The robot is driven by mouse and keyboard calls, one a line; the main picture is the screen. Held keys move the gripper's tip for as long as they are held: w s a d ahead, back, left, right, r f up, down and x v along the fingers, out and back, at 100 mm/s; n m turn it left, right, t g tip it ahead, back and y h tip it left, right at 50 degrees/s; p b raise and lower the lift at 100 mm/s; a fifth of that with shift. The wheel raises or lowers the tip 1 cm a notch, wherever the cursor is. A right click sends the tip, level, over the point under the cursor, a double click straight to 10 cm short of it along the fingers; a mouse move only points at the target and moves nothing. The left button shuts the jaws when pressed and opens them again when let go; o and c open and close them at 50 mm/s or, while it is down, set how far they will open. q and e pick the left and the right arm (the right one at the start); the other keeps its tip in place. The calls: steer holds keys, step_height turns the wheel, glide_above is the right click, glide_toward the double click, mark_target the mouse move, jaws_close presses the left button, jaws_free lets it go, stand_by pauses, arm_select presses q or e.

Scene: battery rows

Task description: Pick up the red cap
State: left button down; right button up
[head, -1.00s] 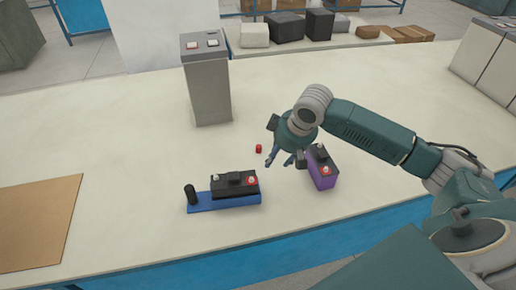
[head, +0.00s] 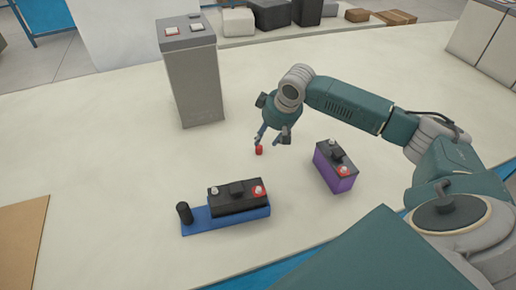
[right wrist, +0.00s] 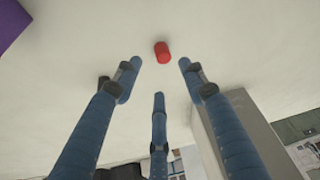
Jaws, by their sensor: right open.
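The red cap (head: 259,150) is a small red cylinder on the pale table, between the grey box and the batteries. It also shows in the right wrist view (right wrist: 162,52), just beyond the fingertips and apart from them. My right gripper (head: 268,142) is open and empty, close beside the cap in the head view. In the right wrist view the open right gripper (right wrist: 157,72) has its blue fingers spread, with the cap in line with the gap between them. My left gripper is not in view.
A purple battery (head: 336,178) stands to the right. A grey box (head: 194,85) with two buttons stands behind. A brown board (head: 20,235) lies at the left. The table around the cap is clear.

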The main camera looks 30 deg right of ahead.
mark_target(259, 146)
steer(key=shift+w+f, duration=0.1)
steer(key=shift+f, duration=0.3)
steer(key=shift+w+a+f, duration=0.1)
steer(key=shift+w+f, duration=0.05)
steer(key=shift+f, duration=0.1)
steer(key=x, duration=0.1)
steer(key=p+x, duration=0.1)
steer(key=x, duration=0.3)
steer(key=shift+a, duration=0.3)
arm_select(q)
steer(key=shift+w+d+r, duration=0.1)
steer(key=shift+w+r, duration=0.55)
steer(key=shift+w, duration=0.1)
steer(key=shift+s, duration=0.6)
arm_select(e)
steer(key=c, duration=0.8)
